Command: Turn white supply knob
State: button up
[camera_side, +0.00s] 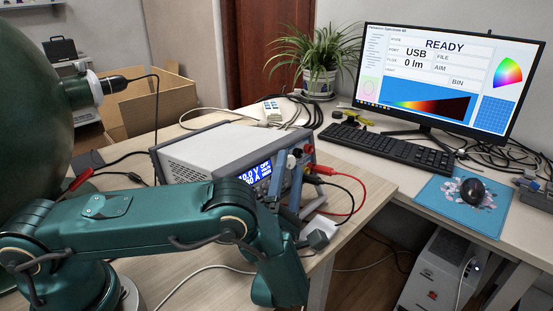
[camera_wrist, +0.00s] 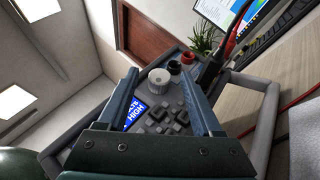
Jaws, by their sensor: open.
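The power supply (camera_side: 205,154) is a grey box with a lit blue display (camera_side: 256,175) on its front panel. Its white knob (camera_wrist: 159,80) shows in the wrist view, between the tips of my gripper's two fingers (camera_wrist: 159,74). The fingers are open, one on each side of the knob, with a gap visible on both sides. I cannot tell how far the tips are from the panel. In the side view my gripper (camera_side: 289,168) is close in front of the panel, and its fingers hide part of it.
Red and black terminals with a red lead (camera_side: 345,174) and a black lead are beside the knob. A grey handle bar (camera_wrist: 272,115) frames the panel. A monitor (camera_side: 450,80), keyboard (camera_side: 388,147) and mouse (camera_side: 472,189) stand on the desk to the right.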

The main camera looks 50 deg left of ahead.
aim_at(292, 164)
jog(key=shift+m+h, duration=0.3)
jog(key=shift+h, duration=0.1)
jog(key=shift+s+r+m+h, duration=0.15)
jog(key=shift+m+h, duration=0.25)
jog(key=shift+h, duration=0.2)
jog(key=v, duration=0.3)
notch_tip(292, 164, up, 34)
jog(key=shift+f, duration=0.25)
